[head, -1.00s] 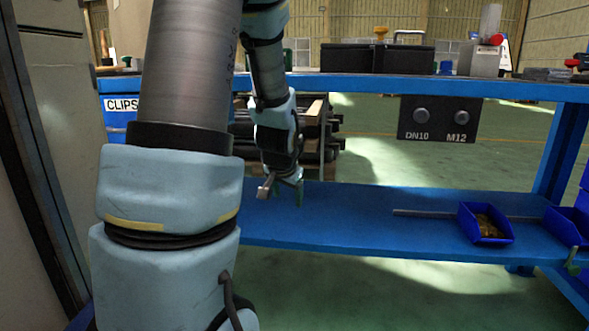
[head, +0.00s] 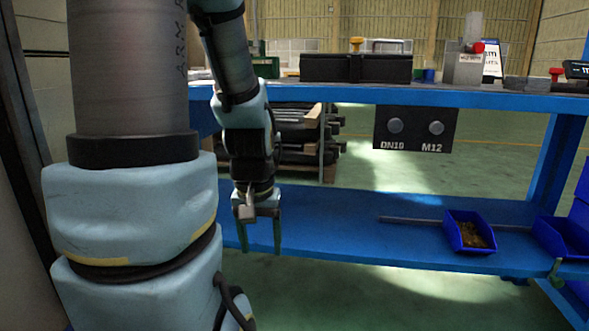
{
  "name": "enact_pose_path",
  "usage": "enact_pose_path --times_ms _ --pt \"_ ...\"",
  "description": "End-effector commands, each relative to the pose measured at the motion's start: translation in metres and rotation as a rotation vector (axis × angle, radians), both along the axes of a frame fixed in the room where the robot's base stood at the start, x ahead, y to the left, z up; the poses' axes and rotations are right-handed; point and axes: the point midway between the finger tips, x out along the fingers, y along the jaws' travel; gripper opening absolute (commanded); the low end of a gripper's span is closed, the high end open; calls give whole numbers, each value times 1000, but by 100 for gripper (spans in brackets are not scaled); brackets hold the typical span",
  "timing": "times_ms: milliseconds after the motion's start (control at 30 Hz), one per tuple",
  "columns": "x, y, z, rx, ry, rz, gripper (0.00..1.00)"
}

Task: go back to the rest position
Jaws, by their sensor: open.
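My gripper (head: 257,246) hangs from my arm left of the middle in the head view, fingers pointing down. It is open, with nothing visible between its two fingers. It shows in front of the blue lower shelf (head: 330,228). I cannot tell its exact height over the shelf or its distance from the shelf's edge.
On the lower shelf are a blue bin (head: 469,232) with brownish small parts and a grey rod (head: 410,220). A black box (head: 356,68) stands on the upper shelf (head: 400,97). A dark plate (head: 415,128) marked DN10 and M12 hangs below. The shelf middle is clear.

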Motion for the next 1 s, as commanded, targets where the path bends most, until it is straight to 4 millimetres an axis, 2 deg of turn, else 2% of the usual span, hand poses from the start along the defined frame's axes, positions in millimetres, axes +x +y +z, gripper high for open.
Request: enact_pose_path --times_ms 33,233,1000 --pt "0 0 13 0 0 0 69" --pt "0 0 50 0 -1 -1 69" --pt "1 0 271 0 -2 -1 69"
